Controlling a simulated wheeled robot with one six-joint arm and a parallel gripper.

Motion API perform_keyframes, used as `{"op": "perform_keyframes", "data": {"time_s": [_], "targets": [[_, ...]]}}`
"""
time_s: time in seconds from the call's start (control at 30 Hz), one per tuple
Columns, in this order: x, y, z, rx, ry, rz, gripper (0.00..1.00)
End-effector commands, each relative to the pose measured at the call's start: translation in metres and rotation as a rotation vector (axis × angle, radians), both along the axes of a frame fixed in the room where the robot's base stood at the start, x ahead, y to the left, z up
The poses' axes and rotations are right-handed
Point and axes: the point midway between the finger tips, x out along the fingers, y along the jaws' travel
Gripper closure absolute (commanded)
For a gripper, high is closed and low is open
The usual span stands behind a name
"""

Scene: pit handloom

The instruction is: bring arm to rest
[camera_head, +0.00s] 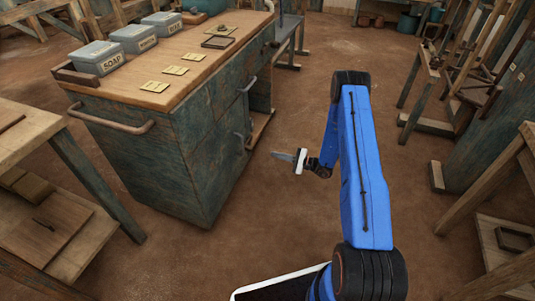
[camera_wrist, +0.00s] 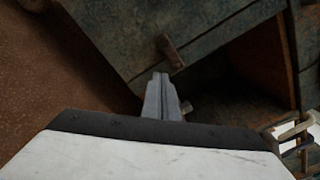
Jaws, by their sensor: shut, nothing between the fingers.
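My gripper (camera_head: 276,156) is at the end of my blue arm, in the middle of the head view. It is in the air in front of the right part of the dark green wooden cabinet (camera_head: 180,160), apart from it as far as I can tell. In the wrist view the grey fingers (camera_wrist: 161,98) are together and empty. Behind them the wrist view shows the cabinet front with a wooden handle (camera_wrist: 171,52) and an open compartment (camera_wrist: 262,65).
On the cabinet top stand grey boxes, one labelled SOAP (camera_head: 98,58), yellow cards (camera_head: 176,71) and a small dark frame (camera_head: 218,42). A wooden table (camera_head: 50,130) stands at left, and wooden frames (camera_head: 480,80) stand at right. Brown floor (camera_head: 290,220) around my arm is clear.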

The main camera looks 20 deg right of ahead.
Motion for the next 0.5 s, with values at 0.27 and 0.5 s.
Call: {"op": "perform_keyframes", "data": {"time_s": [0.27, 0.5], "targets": [[-0.02, -0.03, 0.0, 0.0, 0.0, -0.001, 1.0], [-0.024, -0.034, 0.0, 0.001, 0.0, 0.001, 1.0]]}}
